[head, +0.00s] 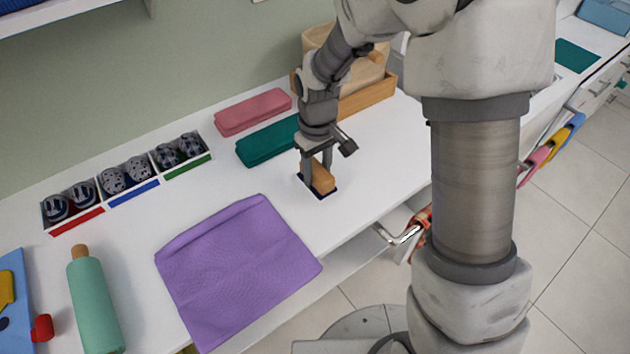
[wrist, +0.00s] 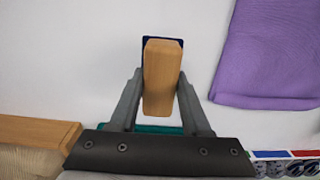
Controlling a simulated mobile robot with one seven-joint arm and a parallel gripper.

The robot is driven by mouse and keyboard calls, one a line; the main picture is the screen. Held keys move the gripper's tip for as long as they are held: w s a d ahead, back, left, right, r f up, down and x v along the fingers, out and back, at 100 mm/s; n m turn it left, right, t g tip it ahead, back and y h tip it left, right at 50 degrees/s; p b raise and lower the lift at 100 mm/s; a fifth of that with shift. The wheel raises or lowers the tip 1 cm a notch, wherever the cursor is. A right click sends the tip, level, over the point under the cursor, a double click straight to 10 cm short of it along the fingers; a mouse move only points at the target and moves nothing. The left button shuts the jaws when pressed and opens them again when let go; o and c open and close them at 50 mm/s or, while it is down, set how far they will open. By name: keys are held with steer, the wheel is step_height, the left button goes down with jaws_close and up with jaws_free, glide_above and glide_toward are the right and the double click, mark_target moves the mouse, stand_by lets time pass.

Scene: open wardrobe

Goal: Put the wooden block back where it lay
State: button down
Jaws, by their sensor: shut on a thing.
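The wooden block (head: 323,179) is a plain light-brown piece between the fingers of my gripper (head: 317,174), which is shut on it. The block stands out lengthwise between the two grey fingers in the wrist view (wrist: 161,82). A dark blue patch (head: 333,193) lies on the white surface under the block. In the wrist view its blue edge (wrist: 149,39) shows past the block's far end, and the rest is hidden. I cannot tell whether the block touches the patch or hangs just above it.
A purple cloth (head: 235,268) lies to the left. Folded teal (head: 262,143) and pink (head: 253,111) cloths lie behind. A wooden tray (head: 372,96) stands close behind my gripper. Sectioned boxes (head: 126,180) and a green bottle (head: 94,303) are farther left. White surface (head: 385,140) is clear to the right.

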mark_target(315, 184)
steer(key=shift+w+a+f, duration=0.2)
steer(key=shift+w+f, duration=0.05)
steer(key=shift+f, duration=0.15)
steer(key=shift+f+b, duration=0.35)
steer(key=shift+f, duration=1.4)
steer(key=shift+f, duration=0.15)
steer(key=shift+f, duration=0.15)
steer(key=shift+c, duration=1.8)
jaws_free()
steer(key=shift+r, duration=0.25)
